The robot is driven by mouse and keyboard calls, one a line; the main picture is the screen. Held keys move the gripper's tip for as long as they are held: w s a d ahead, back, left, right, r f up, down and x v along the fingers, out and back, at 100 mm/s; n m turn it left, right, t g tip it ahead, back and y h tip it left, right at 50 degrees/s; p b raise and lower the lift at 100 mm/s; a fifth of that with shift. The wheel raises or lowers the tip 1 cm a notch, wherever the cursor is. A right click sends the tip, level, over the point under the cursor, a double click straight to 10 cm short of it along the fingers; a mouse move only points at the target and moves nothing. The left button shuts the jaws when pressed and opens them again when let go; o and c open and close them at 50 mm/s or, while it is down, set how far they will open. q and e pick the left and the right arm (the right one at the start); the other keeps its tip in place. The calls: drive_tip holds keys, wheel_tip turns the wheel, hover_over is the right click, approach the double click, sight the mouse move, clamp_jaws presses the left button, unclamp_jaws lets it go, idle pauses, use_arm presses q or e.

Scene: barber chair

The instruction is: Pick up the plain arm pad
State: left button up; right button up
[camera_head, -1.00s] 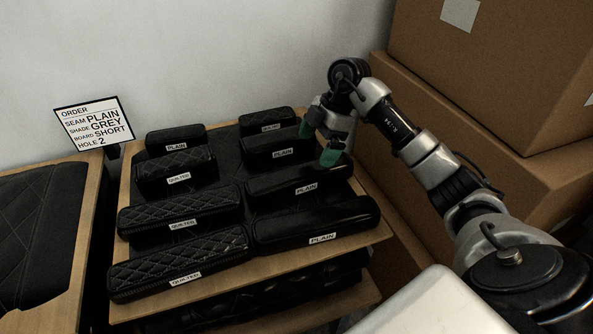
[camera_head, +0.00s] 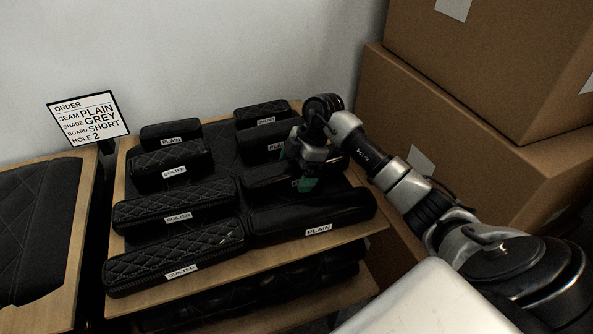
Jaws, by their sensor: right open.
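Black arm pads with white labels lie in two columns on a wooden-edged rack. On the right are a front pad labelled PLAIN (camera_head: 345,208), a pad behind it (camera_head: 268,177) whose label is partly covered, and another plain pad (camera_head: 258,143) further back. A smooth PLAIN pad (camera_head: 165,132) is at the back left. My right gripper (camera_head: 307,175), with green fingertips, is open over the second pad from the front on the right. One fingertip shows in front of this pad; the other is hidden. I cannot tell whether it touches. My left gripper is not in view.
Quilted pads (camera_head: 175,255) fill most of the left column. An order sign (camera_head: 88,118) reads PLAIN, GREY, SHORT, HOLE 2. Large cardboard boxes (camera_head: 470,110) crowd the right side. A second wooden-edged surface (camera_head: 75,255) stands at the left.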

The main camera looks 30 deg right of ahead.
drive_tip(key=c, duration=1.2)
drive_tip(key=shift+r, duration=0.1)
drive_tip(key=shift+c, duration=0.4)
drive_tip(key=shift+r, duration=0.1)
